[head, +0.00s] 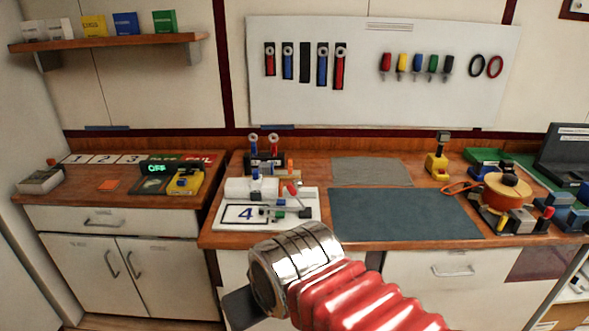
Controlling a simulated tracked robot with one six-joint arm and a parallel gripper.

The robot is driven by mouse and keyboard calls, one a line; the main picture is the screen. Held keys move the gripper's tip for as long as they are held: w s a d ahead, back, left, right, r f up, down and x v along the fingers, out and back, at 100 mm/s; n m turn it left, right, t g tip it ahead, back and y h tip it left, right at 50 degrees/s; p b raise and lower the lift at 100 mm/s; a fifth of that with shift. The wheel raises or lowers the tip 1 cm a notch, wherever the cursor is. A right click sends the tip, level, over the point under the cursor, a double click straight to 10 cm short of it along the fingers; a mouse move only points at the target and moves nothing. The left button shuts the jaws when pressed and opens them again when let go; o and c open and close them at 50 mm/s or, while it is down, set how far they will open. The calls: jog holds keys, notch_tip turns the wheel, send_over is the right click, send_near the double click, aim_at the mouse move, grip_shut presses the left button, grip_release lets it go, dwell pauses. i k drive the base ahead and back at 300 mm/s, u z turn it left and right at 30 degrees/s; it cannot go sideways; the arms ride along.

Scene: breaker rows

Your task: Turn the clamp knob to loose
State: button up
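I cannot tell for sure which part is the clamp knob. A white plate marked 4 (238,215) lies on the wooden bench and carries a small fixture with a red handle (292,189) and small green and dark parts. At the right, a round orange device (503,196) has a black knob (509,175) on top. My arm reaches in from the bottom, red and ribbed with a silver wrist. The dark end of my gripper (241,308) shows below the bench front, apart from these things. Its fingers cannot be made out.
A dark mat (405,216) and a grey mat (371,171) leave open room mid-bench. A yellow device (437,163) stands behind. A side counter holds number cards and a box reading OFF (157,168). Tools hang on a white wall board (290,28).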

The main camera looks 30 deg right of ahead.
aim_at(297, 183)
jog(key=z, duration=0.5)
jog(key=i, duration=1.15)
jog(key=z, duration=0.6)
